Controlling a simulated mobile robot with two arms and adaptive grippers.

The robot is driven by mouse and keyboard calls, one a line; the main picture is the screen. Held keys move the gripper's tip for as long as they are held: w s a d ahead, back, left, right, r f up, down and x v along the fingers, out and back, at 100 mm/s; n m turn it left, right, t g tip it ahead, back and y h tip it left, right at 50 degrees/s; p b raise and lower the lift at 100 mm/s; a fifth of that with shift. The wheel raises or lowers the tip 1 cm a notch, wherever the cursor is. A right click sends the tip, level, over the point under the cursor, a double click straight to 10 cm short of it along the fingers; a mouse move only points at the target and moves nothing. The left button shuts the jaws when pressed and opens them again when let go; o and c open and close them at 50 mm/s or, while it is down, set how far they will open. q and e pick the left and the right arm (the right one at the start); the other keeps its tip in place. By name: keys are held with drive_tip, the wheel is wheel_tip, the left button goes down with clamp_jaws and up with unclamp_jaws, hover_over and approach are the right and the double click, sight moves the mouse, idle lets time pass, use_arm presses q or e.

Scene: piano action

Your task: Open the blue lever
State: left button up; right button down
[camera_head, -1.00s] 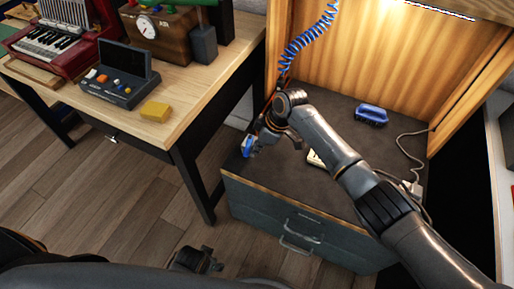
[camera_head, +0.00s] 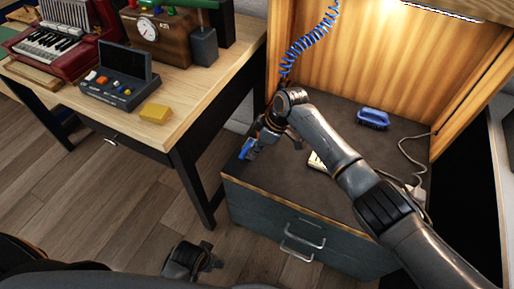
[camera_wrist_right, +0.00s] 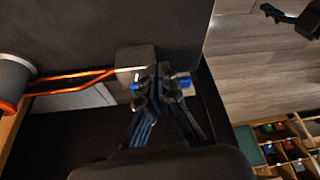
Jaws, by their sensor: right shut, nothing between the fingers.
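The blue lever (camera_head: 246,147) shows at the left edge of the dark cabinet top, beside the tips of my right gripper (camera_head: 256,140). In the right wrist view, blue lever ends (camera_wrist_right: 185,82) stick out on both sides of my right gripper (camera_wrist_right: 160,78), whose fingers are together and hide the lever's middle. The fingers look in front of or against the lever; I cannot tell whether they touch. A grey block (camera_wrist_right: 133,62) with orange pipes lies behind it. A dark gripper (camera_head: 190,261), likely my left, hangs low over the floor; its jaws are unclear.
A blue brush-like object (camera_head: 373,118) and a pale cable (camera_head: 408,150) lie on the cabinet top (camera_head: 340,105). A coiled blue hose (camera_head: 308,45) hangs above. A wooden table (camera_head: 205,85) with a yellow block (camera_head: 155,113) stands to the left, with a gap between.

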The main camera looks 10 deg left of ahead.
use_arm(q)
drive_tip(key=shift+s, duration=0.15)
drive_tip(key=shift+f, duration=0.15)
use_arm(e)
drive_tip(key=v, duration=1.2)
